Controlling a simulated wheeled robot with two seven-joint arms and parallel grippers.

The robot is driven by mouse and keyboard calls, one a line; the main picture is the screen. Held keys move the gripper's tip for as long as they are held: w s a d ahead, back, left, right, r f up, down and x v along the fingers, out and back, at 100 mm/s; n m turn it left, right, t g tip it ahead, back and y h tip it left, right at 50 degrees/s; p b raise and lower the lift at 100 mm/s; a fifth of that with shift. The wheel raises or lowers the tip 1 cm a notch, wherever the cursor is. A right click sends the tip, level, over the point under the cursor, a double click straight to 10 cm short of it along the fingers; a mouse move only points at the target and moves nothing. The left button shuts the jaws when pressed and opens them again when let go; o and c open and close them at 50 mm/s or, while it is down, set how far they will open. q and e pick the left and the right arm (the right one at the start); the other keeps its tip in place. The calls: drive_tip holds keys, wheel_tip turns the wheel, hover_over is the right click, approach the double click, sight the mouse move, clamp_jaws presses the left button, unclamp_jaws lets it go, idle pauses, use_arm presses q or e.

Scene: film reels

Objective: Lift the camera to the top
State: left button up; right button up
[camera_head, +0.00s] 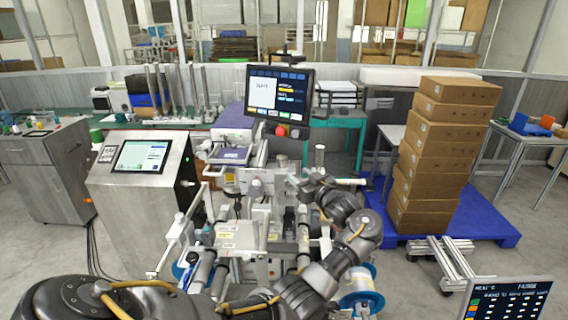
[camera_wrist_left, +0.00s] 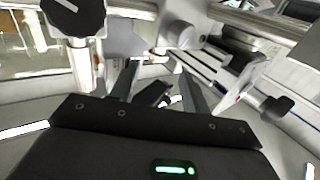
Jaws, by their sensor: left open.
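I cannot pick out the camera for certain on the crowded film machine (camera_head: 232,232) in the middle of the head view. My left arm comes in from the lower left and bends back over the right side of the machine. My left gripper (camera_head: 299,187) is close to the machine's upper parts. In the left wrist view my left gripper (camera_wrist_left: 158,90) has its two dark fingers apart. A small dark block (camera_wrist_left: 151,95) shows between or behind them; I cannot tell if they touch it. My right gripper is not in view.
A black knob (camera_wrist_left: 75,18) on a post and a dark lever (camera_wrist_left: 275,108) flank the fingers. A monitor (camera_head: 279,93) stands behind the machine, a metal console (camera_head: 140,190) at left. Stacked cartons (camera_head: 438,150) stand on a blue pallet (camera_head: 485,222) at right.

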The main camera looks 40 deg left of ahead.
sight(284, 163)
use_arm(q)
drive_tip(key=p+x, duration=0.2)
drive_tip(key=x, duration=0.6)
drive_tip(key=shift+a, duration=0.3)
drive_tip(key=shift+w+a+p, duration=0.25)
drive_tip(key=shift+a+p, duration=0.05)
drive_tip(key=shift+a, duration=0.1)
